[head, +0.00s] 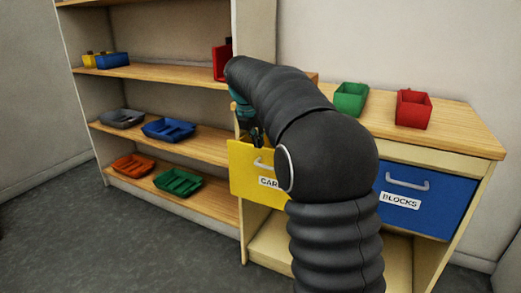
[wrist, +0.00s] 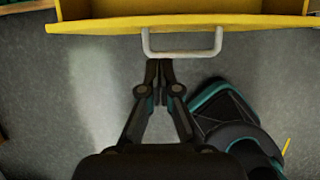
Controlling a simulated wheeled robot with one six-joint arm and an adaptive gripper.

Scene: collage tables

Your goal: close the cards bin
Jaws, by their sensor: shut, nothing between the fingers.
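The cards bin (head: 243,172) is a yellow drawer with a pale handle and a label partly hidden by my arm. It stands out from the cabinet front, pulled open. In the wrist view I look down on its yellow front edge (wrist: 110,24), with part of its inside behind. Its handle (wrist: 182,52) juts toward my gripper (wrist: 159,66). The fingertips are together and empty, just below the handle in the picture; I cannot tell whether they touch it. In the head view my gripper (head: 257,138) is mostly hidden behind my arm, near the bin's top edge.
The blue blocks bin (head: 425,200) sits flush in the cabinet to the right. A green box (head: 350,98) and a red box (head: 413,109) stand on the cabinet top (head: 465,125). A shelf unit (head: 165,83) with several coloured trays stands left. The grey floor (head: 80,235) in front is clear.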

